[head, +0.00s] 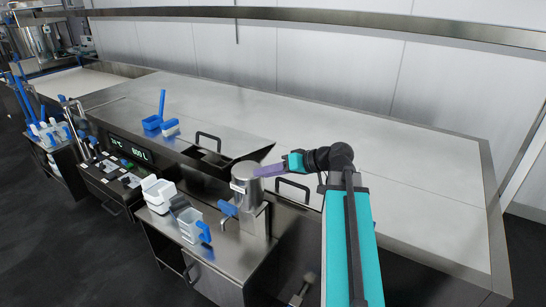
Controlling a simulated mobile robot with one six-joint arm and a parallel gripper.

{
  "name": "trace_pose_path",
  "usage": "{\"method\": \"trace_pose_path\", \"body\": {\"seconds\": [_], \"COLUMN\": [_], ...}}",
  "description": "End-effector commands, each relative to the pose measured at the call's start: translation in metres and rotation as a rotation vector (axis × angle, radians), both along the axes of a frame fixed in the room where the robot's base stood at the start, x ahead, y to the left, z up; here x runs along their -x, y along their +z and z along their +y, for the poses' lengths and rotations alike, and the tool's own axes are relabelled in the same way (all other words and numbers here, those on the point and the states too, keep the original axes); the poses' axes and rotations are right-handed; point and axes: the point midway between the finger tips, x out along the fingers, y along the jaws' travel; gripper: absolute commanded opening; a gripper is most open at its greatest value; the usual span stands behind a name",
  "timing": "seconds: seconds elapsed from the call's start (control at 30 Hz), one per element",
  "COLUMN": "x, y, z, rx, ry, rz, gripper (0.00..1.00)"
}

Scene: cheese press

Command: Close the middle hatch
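The middle hatch (225,127) is a grey steel lid panel on the long vat, with a dark bar handle (208,136) near its front edge. Its front right corner stands raised, and a dark gap (207,156) shows under the front edge, so it looks partly open. My gripper (258,171) has purple fingers and points left, just right of that gap. In the picture its tip overlaps the top of a steel canister; I cannot tell if they touch. The finger spacing is too small to make out.
The steel canister (245,187) with a blue handle stands on a side table (235,250) in front of the vat, near white tubs (190,225). Another handle (292,187) lies to the right. Blue tools (153,122) rest on the lids. The right lid surface (390,165) is clear.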

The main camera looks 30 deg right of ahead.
Motion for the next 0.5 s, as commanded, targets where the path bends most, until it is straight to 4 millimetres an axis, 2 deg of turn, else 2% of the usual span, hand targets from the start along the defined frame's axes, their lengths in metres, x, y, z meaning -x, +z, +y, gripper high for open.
{"method": "trace_pose_path", "body": {"seconds": [0.03, 0.27, 0.5], "x": [0.0, 0.004, 0.023], "y": [-0.017, -0.099, -0.187], "z": [0.007, 0.036, 0.07], "rx": [-0.001, 0.003, 0.031], "ry": [0.003, 0.005, 0.011], "rz": [0.033, 0.208, 0.399], "gripper": [0.33, 0.33, 0.33]}}
